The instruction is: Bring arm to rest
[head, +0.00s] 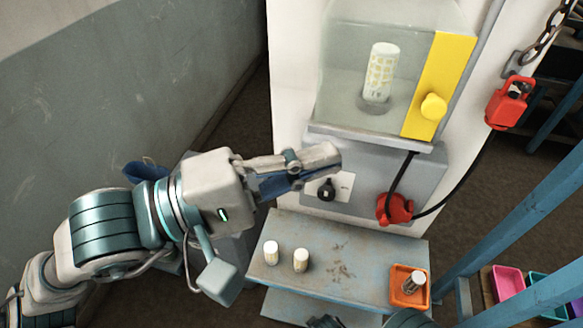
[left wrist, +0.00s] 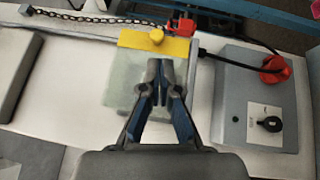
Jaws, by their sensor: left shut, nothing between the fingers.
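My left gripper (head: 325,160) reaches in from the left in the head view, its fingers in front of the grey control box (head: 430,165) and the black knob (head: 327,188). In the left wrist view its fingertips (left wrist: 160,72) are together with nothing between them, in front of the clear cover (left wrist: 122,82). I cannot tell whether the fingers touch the box. Only small dark and teal parts show at the bottom edge of the head view, likely of my right arm; its fingers cannot be made out.
A white cylinder (head: 381,72) stands behind the clear cover with a yellow strip (head: 440,80). Two small capped bottles (head: 271,252) stand on the blue-grey shelf (head: 345,262); an orange tray (head: 398,297) holds another. A red plug (head: 394,209), cable and blue rails (head: 530,215) are at right.

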